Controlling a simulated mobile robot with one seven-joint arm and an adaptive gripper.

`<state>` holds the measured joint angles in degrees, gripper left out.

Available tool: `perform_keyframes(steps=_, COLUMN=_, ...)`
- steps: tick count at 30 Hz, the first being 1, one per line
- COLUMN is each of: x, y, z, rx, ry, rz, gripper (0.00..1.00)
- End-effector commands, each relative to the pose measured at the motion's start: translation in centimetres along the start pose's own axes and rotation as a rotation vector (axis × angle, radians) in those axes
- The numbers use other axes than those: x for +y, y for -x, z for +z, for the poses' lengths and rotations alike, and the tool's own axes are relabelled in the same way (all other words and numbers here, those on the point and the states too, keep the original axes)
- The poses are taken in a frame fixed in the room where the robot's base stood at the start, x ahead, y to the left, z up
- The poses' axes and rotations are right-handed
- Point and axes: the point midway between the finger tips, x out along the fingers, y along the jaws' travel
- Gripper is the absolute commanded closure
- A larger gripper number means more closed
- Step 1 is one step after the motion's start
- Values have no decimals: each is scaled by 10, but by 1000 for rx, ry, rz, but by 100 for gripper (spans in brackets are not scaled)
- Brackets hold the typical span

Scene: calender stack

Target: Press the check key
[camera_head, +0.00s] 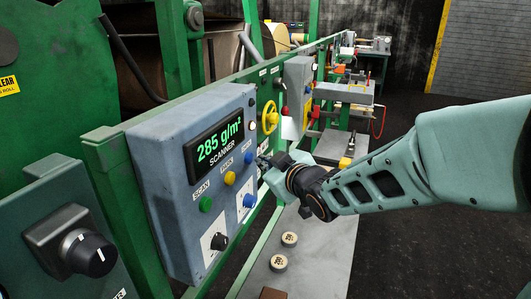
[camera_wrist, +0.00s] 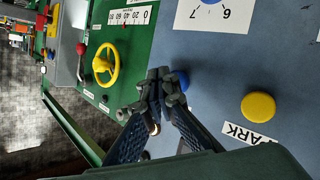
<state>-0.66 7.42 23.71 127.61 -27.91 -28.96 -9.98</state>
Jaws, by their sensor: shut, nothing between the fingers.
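The grey-blue scanner box (camera_head: 150,160) carries a display reading "285 g/m²" and a row of green, yellow and blue round keys. The blue key (camera_head: 248,158) is at the right end of the row; its label is too small to read. The yellow key (camera_head: 229,178) is labelled MARK, and the green key (camera_head: 205,204) SCAN. My gripper (camera_head: 264,164) is shut and empty, just right of the blue key. In the wrist view, my fingertips (camera_wrist: 163,88) partly cover the blue key (camera_wrist: 182,79). I cannot tell whether they touch it.
Below the keys are a blue knob (camera_head: 249,200) and a black knob (camera_head: 219,241) on white dial plates. A yellow handwheel (camera_head: 270,117) is on the green frame beyond the box. A grey ledge (camera_head: 325,245) below holds two small round pieces. Dark floor lies open at right.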

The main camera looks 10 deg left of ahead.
Motion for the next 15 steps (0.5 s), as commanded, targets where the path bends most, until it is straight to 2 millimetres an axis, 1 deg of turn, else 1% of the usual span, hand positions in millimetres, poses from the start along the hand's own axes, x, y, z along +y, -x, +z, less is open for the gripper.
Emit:
perform_keyframes(steps=9, x=1, y=1, z=1, rx=-1, ry=0, rz=1, gripper=100)
perform_keyframes(steps=15, x=12, y=14, z=8, rx=-4, ry=0, rz=2, gripper=100)
